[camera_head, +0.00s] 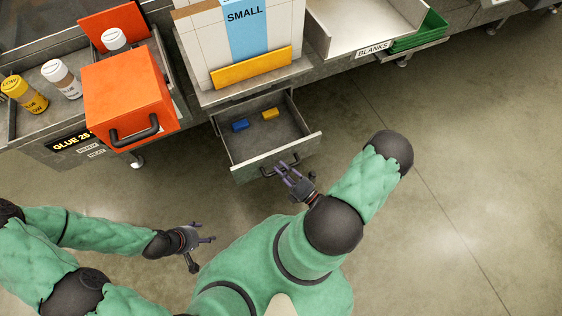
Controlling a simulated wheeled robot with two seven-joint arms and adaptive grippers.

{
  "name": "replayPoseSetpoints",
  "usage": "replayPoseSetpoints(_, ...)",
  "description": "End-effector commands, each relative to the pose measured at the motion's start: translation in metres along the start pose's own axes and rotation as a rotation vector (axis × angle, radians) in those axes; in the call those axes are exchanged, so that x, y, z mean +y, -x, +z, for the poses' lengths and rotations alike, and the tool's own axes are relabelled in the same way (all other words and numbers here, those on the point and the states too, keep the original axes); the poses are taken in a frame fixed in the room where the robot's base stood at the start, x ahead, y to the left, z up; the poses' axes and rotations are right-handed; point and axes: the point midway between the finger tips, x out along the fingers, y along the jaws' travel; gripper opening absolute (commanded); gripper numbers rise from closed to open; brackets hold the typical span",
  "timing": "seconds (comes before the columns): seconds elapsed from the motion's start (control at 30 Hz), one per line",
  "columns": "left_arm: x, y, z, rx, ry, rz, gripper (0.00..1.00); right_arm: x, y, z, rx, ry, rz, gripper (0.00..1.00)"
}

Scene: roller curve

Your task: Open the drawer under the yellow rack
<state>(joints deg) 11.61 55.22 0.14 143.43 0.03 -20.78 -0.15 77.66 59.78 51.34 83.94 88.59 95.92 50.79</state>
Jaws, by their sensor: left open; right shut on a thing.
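The grey drawer (270,150) stands pulled out beneath the rack with the yellow front strip (250,68). A blue block (240,125) and a yellow block (270,114) lie inside it. My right gripper (290,174) is at the dark handle (268,173) on the drawer's front and is shut on it. The fingers partly hide the handle. My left gripper (205,246) is open and empty over the floor, to the lower left of the drawer and apart from it.
An orange box (128,97) with a black handle and several bottles, including a yellow one (22,93), are on the cart at left. A tray labelled BLANKS (350,30) and a green bin (420,36) are at upper right. The floor at right is clear.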

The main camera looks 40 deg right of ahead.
Motion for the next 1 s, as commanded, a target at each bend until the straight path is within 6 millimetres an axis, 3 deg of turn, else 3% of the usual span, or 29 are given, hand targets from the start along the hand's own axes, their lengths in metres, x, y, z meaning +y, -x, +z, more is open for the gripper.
replayPoseSetpoints(0.13, 0.0, 0.0, 0.0, 0.0, 0.0, 0.0, 0.65, -0.001, 0.0, 0.002, -0.001, 0.005, -0.002, 0.0)
replayPoseSetpoints(0.17, 0.0, 0.0, 0.0, 0.0, 0.0, 0.0, 0.65, -0.001, 0.0, 0.002, -0.001, 0.005, -0.001, 0.26)
replayPoseSetpoints(0.23, 0.0, 0.0, 0.0, 0.0, 0.0, 0.0, 0.65, -0.001, 0.0, 0.002, -0.001, 0.005, -0.002, 0.46)
replayPoseSetpoints(0.27, 0.0, 0.0, 0.0, 0.0, 0.0, 0.0, 0.65, -0.001, 0.0, 0.002, -0.001, 0.005, -0.002, 0.49)
replayPoseSetpoints(0.67, 0.0, 0.0, 0.0, 0.0, 0.0, 0.0, 0.65, -0.001, 0.003, 0.001, -0.001, 0.002, -0.001, 0.49)
replayPoseSetpoints(1.0, 0.0, 0.0, 0.0, 0.0, 0.0, 0.0, 0.65, -0.001, 0.045, 0.002, -0.006, 0.003, -0.003, 0.49)
